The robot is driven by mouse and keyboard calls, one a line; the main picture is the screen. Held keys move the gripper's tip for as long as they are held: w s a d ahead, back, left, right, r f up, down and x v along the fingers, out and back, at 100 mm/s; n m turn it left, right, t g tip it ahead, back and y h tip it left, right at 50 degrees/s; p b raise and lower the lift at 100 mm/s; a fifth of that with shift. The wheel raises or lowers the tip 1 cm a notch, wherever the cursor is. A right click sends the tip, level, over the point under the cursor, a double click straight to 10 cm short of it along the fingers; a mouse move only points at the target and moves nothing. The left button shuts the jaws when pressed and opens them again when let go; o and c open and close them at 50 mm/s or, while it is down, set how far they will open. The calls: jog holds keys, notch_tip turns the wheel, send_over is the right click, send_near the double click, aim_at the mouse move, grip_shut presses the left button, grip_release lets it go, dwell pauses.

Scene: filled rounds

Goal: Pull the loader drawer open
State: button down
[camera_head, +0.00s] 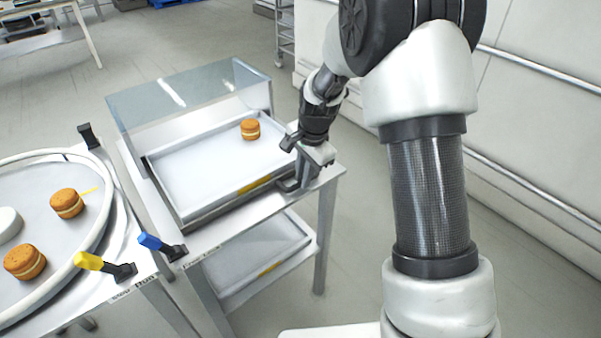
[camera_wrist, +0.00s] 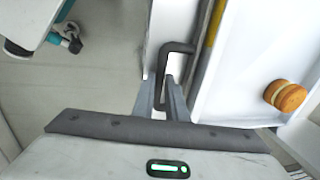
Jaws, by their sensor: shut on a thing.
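The loader drawer (camera_head: 190,190) is a shallow pale tray with a yellow label on its front wall, on a white stand below a clear cover (camera_head: 185,95). One orange-brown filled round (camera_head: 250,129) lies in it, also seen in the wrist view (camera_wrist: 286,96). My gripper (camera_head: 298,186) is at the drawer's front right, with its fingers shut on the dark bar handle (camera_wrist: 178,47). In the wrist view, my fingers (camera_wrist: 161,98) straddle the lower part of this bracket-shaped handle, beside the drawer's front wall (camera_wrist: 205,60). In the head view my gripper partly hides the handle.
A round table (camera_head: 95,240) with a raised rim at left holds filled rounds (camera_head: 67,203) and a white disc. A blue-tipped lever (camera_head: 150,241) and a yellow-tipped lever (camera_head: 90,261) stand between it and the stand. A lower tray (camera_head: 250,262) sits underneath. Floor in front is clear.

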dwell(0.3)
jog(key=c, duration=1.8)
grip_release()
jog(key=shift+o, duration=0.2)
notch_tip(320, 180, up, 17)
jog(key=s+d+p, duration=0.1)
jog(key=s+p, duration=0.1)
jog(key=shift+s+d+p, duration=0.35)
jog(key=shift+d, duration=0.05)
jog(key=shift+r, duration=0.15)
jog(key=s+d+r+n+t, duration=0.1)
jog(key=s+d+r+n, duration=0.2)
jog(key=s, duration=0.6)
jog(key=s+d+r+n+t+h+p, duration=0.1)
jog(key=s+r+n+t, duration=0.2)
jog(key=s, duration=0.5)
jog(key=s+d+r+n, duration=0.3)
jog(key=s+n, duration=0.2)
jog(key=s, duration=0.4)
notch_tip(320, 180, up, 12)
jog(key=p, duration=1.1)
jog(key=shift+w+a+p, duration=0.3)
jog(key=shift+p, duration=0.05)
